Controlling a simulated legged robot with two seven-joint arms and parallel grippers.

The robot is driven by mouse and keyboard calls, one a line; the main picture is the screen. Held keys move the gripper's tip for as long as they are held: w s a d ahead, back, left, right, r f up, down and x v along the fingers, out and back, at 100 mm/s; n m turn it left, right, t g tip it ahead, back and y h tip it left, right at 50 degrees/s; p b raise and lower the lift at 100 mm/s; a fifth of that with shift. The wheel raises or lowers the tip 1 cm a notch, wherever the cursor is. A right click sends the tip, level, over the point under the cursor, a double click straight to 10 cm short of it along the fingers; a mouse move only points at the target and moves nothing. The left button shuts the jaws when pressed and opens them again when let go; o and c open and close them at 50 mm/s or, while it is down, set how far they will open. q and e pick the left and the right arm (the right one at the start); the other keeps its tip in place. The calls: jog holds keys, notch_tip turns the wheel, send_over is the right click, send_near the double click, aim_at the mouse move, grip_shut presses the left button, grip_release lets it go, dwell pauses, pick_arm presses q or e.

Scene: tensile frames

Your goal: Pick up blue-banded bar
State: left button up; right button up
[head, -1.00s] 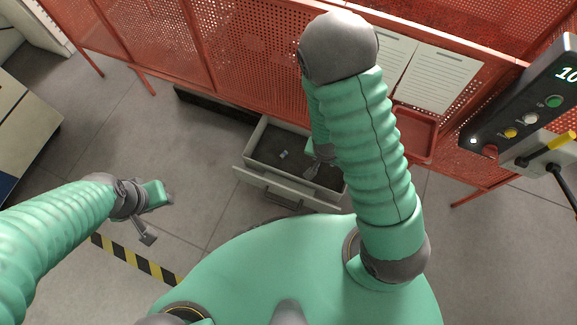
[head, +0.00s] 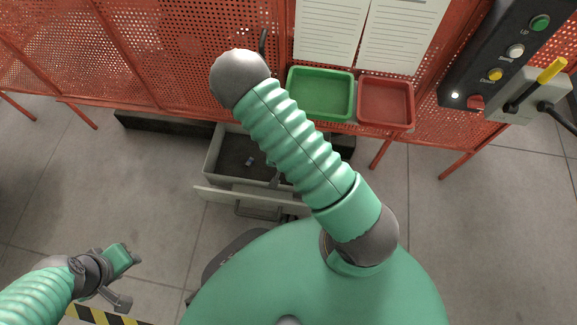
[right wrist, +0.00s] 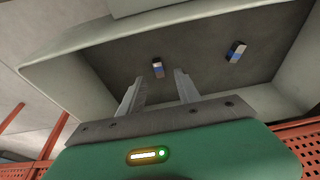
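Two small bars lie apart on the dark floor of an open drawer (head: 213,153). In the right wrist view, one bar (right wrist: 157,68) with a blue part lies just beyond the gap between my right fingertips. The other bar (right wrist: 236,52), dark at one end with white and blue parts, lies to the right. In the head view one small bar (head: 249,161) shows; my right arm hides part of the drawer. My right gripper (right wrist: 160,80) is open and empty, pointing into the drawer. My left gripper (head: 125,280) is open and empty above the floor, left of the drawer.
A green tray (head: 320,116) and a red tray (head: 387,123) sit at the red perforated frame above the drawer. A control box (head: 505,60) with buttons is at upper right.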

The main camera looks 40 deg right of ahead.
jog(key=b+x, duration=0.4)
jog(key=x, duration=0.1)
jog(key=shift+s+f+b, duration=0.1)
jog(key=shift+f+b, duration=0.1)
jog(key=shift+b, duration=0.15)
jog(key=shift+r, duration=0.25)
grip_shut()
